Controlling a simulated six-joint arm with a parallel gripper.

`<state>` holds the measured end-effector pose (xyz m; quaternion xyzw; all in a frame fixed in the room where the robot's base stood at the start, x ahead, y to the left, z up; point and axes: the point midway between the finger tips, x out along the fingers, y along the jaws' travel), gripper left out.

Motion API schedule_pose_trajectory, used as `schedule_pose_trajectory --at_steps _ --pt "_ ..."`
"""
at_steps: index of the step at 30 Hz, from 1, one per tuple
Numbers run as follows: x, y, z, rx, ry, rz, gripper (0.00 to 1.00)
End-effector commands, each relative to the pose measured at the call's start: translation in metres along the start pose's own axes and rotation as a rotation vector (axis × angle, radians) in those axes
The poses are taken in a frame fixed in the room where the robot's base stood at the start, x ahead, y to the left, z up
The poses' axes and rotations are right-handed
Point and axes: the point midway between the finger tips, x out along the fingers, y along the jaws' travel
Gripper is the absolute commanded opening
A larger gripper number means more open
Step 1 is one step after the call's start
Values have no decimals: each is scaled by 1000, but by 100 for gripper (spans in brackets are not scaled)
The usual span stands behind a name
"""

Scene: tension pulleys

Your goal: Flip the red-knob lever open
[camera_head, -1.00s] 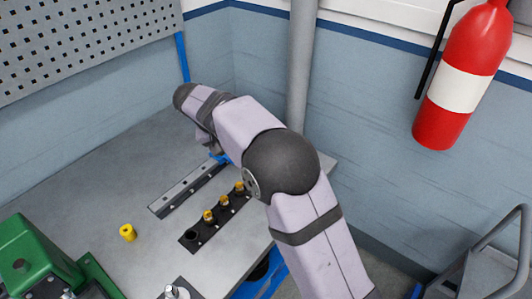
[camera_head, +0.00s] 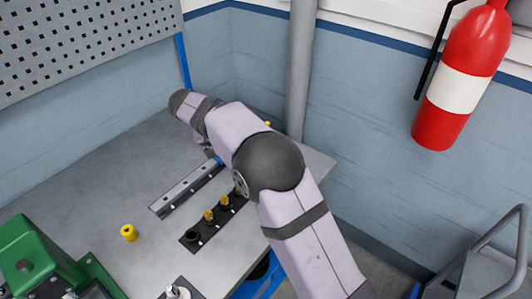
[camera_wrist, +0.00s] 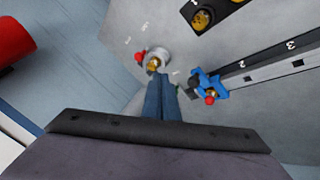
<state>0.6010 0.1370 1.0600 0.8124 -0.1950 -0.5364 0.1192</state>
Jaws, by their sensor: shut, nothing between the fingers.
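In the wrist view, my gripper (camera_wrist: 161,80) is shut and empty, its blue-grey fingers together. Its tips appear just below a round silver fixture with a brass centre (camera_wrist: 155,62). A red knob (camera_wrist: 140,56) shows at the left side of this fixture, up and left of the fingertips. A second red knob (camera_wrist: 210,98) sits on a blue clamp (camera_wrist: 206,82) at the end of the rail, to the right of the fingers. I cannot tell whether the fingers touch anything. In the head view my arm hides the gripper and both knobs.
A numbered slotted rail (camera_head: 187,188) and a black plate (camera_head: 211,224) with brass pulleys (camera_head: 208,216) lie on the grey table. A yellow cylinder (camera_head: 128,233) and green machine (camera_head: 35,258) stand left. The wall and pipe (camera_head: 300,70) are behind; a fire extinguisher (camera_head: 457,90) hangs right.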

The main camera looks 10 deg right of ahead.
Motion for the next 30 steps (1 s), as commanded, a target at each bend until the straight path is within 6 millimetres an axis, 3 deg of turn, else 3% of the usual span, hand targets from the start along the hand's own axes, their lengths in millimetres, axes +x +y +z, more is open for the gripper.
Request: schedule_pose_trajectory --at_steps 13,21,30 --pt "77 2 0 -1 -5 2 0" --pt "94 28 1 1 -1 1 0" --pt "101 34 3 0 0 0 0"
